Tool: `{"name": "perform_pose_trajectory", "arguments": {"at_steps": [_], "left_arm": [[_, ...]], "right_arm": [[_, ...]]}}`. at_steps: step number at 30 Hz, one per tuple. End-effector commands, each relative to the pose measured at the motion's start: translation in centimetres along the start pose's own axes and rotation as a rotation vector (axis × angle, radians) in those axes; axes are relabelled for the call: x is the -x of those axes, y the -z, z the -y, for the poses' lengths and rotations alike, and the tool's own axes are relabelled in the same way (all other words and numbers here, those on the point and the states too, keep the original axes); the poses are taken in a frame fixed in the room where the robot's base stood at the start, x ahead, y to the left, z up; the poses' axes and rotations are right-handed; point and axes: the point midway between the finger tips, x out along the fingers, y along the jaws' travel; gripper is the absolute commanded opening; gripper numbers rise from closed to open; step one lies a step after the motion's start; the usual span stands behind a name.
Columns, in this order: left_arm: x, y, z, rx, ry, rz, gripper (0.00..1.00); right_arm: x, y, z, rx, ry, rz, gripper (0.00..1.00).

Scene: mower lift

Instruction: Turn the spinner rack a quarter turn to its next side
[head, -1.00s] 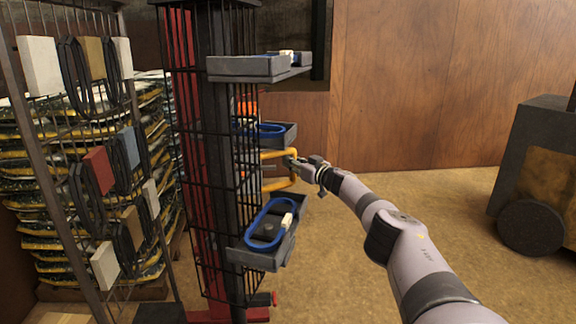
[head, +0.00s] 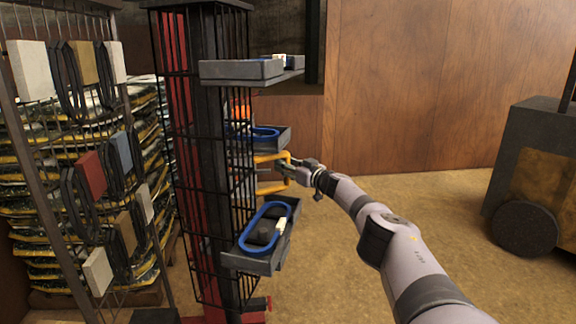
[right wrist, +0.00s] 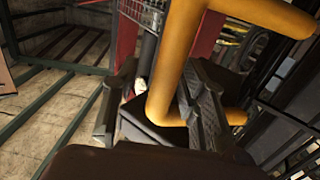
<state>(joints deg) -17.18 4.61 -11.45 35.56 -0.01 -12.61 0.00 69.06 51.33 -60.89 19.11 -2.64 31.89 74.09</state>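The spinner rack (head: 209,160) is a tall dark wire cage column with a red back post, standing left of the middle in the head view. Grey trays stick out from it, such as the lower tray (head: 252,264) holding a blue loop. A yellow bar handle (head: 268,158) juts from its right side. My right gripper (head: 289,167) is at the handle's outer end. My left gripper is not in view.
A hanging-panel display (head: 85,170) and stacked bags (head: 30,245) stand close on the rack's left. A dark wheeled machine (head: 530,175) stands at the far right. The floor (head: 400,200) between it and the rack is clear. A wooden wall (head: 420,80) is behind.

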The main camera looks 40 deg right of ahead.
Motion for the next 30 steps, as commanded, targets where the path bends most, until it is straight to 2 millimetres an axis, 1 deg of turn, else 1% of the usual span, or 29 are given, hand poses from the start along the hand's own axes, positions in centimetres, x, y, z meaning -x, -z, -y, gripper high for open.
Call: {"name": "perform_pose_trajectory", "arguments": {"at_steps": [8, 17, 19, 21, 30], "left_arm": [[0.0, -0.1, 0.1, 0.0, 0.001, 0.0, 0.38], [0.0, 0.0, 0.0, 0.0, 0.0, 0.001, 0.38], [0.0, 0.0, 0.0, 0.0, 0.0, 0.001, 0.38], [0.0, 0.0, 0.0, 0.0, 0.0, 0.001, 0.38], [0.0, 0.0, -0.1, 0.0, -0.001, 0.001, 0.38]], "right_arm": [[0.3, -0.1, 0.0, 0.0, 0.002, 0.001, 0.4], [2.1, -0.2, 0.0, 0.002, 0.003, 0.002, 0.4], [2.6, -0.1, 0.1, 0.004, 0.004, 0.002, 0.4], [3.5, -0.3, -0.1, 0.001, 0.001, 0.003, 0.4], [7.0, -0.2, 0.0, 0.001, 0.002, 0.004, 0.4]]}}
